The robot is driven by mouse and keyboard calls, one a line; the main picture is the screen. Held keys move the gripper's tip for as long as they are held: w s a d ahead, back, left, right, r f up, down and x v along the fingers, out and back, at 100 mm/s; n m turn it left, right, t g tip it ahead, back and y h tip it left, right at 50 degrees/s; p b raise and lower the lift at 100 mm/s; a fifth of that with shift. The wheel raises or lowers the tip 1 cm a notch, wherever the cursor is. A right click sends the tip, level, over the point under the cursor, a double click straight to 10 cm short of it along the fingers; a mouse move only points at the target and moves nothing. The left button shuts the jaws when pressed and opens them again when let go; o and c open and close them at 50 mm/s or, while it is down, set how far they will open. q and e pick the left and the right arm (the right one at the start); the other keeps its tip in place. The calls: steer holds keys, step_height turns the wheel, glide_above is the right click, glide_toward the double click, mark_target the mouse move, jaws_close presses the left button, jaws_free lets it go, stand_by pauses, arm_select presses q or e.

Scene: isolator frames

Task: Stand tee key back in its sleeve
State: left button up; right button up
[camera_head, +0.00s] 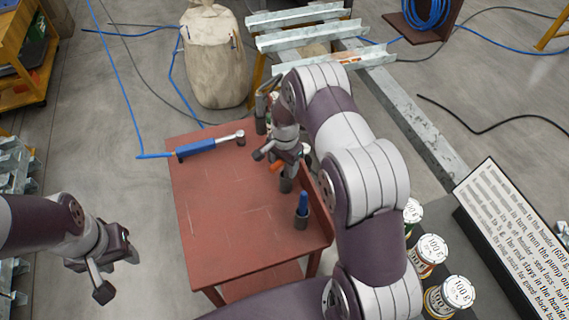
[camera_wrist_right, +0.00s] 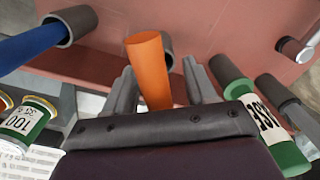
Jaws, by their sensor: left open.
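An orange cylindrical handle (camera_wrist_right: 148,65), which I take to be the tee key's, stands between my right gripper's fingers (camera_wrist_right: 160,90) in the right wrist view, with gaps beside it. It also shows in the head view (camera_head: 277,166). The rest of the tool is hidden. My right gripper (camera_head: 276,160) looks open around the handle, over the red table. A dark sleeve (camera_head: 286,184) stands just below it. Whether the tool sits in that sleeve I cannot tell. My left gripper (camera_head: 117,262) is open and empty, left of the table.
The red table (camera_head: 205,225) carries a blue-handled wrench (camera_head: 205,147) and a blue-handled tool (camera_head: 303,200) in a front sleeve (camera_head: 301,220). Another dark sleeve (camera_head: 261,126) stands at the back. White-labelled cans (camera_head: 432,250) stand right of my right arm. The table's left half is mostly clear.

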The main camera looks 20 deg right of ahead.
steer(key=shift+r, duration=0.1)
step_height(320, 180, up, 12)
steer(key=b, duration=0.2)
steer(key=shift+r+b, duration=0.25)
steer(key=shift+b, duration=0.1)
